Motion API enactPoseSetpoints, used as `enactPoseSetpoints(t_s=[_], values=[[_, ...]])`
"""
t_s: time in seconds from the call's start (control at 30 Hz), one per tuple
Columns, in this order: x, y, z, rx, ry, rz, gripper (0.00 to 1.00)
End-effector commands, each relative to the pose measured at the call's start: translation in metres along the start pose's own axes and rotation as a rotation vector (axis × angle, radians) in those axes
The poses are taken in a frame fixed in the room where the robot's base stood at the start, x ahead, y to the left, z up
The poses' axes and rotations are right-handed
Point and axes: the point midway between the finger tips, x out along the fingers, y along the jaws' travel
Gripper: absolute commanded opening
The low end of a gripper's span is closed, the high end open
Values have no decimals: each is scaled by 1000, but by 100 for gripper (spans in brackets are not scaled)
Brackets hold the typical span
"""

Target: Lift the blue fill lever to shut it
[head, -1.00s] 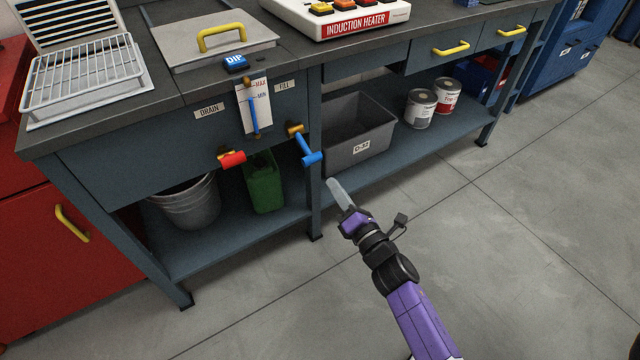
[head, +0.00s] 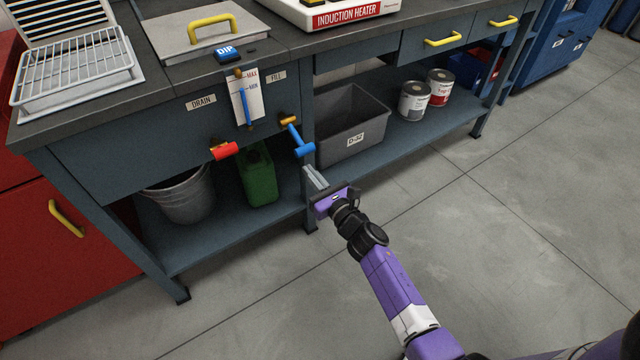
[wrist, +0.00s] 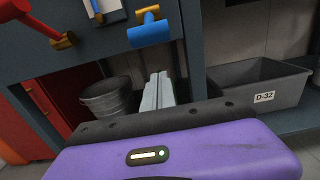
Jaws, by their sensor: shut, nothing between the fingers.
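The blue fill lever (head: 297,137) hangs down and slightly right from its brass pivot under the FILL label (head: 276,77) on the bench front. Its thick blue grip shows above my fingers in the wrist view (wrist: 150,33). My gripper (head: 310,173) is below the lever's grip in the head view, its pale fingers pointing up toward it. The fingers are together and empty, and a small gap to the grip shows. In the wrist view the fingertips (wrist: 158,78) sit below the blue grip.
The red drain lever (head: 224,151) is to the left. A level gauge (head: 246,97) is between the levers. A grey bin (head: 352,128), a green can (head: 259,177) and a metal bucket (head: 187,195) stand on the lower shelf. A bench leg (head: 310,208) is close behind my gripper.

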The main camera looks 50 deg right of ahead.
Motion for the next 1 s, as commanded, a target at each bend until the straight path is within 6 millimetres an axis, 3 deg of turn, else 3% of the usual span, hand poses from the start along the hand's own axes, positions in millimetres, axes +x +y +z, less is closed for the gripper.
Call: enactPoseSetpoints(t_s=[0.13,0.2,0.4,1.0], values=[[31,-1,0,-1,-2,0,0],[25,-1,15,0,1,-1,0],[18,0,32,0,0,-1,0],[15,0,38,0,1,-1,0]])
